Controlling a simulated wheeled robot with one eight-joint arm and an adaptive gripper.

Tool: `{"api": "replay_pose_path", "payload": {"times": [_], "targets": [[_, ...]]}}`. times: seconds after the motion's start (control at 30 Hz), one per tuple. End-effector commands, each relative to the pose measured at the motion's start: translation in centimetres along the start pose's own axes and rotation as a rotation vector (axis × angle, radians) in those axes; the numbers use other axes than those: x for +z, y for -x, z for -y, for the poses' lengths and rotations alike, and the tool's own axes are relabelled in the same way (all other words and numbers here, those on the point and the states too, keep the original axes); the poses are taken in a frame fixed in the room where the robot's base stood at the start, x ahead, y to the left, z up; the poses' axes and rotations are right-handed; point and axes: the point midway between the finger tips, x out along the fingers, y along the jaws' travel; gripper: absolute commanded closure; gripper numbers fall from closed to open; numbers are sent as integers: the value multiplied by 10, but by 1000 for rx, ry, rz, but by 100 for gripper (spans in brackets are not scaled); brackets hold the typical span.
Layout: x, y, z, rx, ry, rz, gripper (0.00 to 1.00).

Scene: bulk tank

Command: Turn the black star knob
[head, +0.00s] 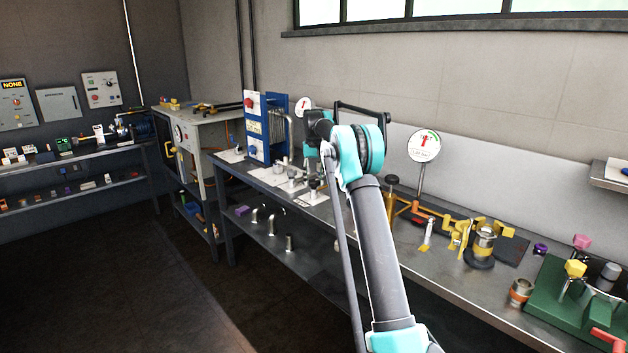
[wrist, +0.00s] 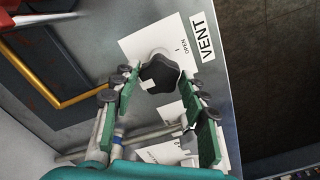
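In the wrist view the black star knob (wrist: 160,74) sits on a white plate with OPEN printed on it, beside a VENT label (wrist: 202,37). My gripper (wrist: 160,73) is open, with one green-padded finger on each side of the knob near the fingertips. I cannot tell whether either finger touches it. In the head view my arm reaches over the bench and mostly hides my gripper. A small dark knob (head: 314,184) stands on a white plate just below it there; I cannot tell whether it is the same knob.
A blue-framed plate unit (head: 266,127) stands on the bench left of my gripper. A round gauge on a stand (head: 423,146) and yellow fittings (head: 462,238) are to the right. In the wrist view an orange bent bar (wrist: 70,100) and metal pipes (wrist: 150,133) lie close by.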

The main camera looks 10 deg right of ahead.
Motion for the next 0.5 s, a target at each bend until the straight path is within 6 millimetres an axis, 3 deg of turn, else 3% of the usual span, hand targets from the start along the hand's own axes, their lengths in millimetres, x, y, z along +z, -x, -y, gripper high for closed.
{"api": "replay_pose_path", "payload": {"times": [0.03, 0.23, 0.5], "targets": [[0, 0, 0, 0, 0, 0, 66], [0, 0, 0, 0, 0, 0, 91], [0, 0, 0, 0, 23, 0, 92]]}}
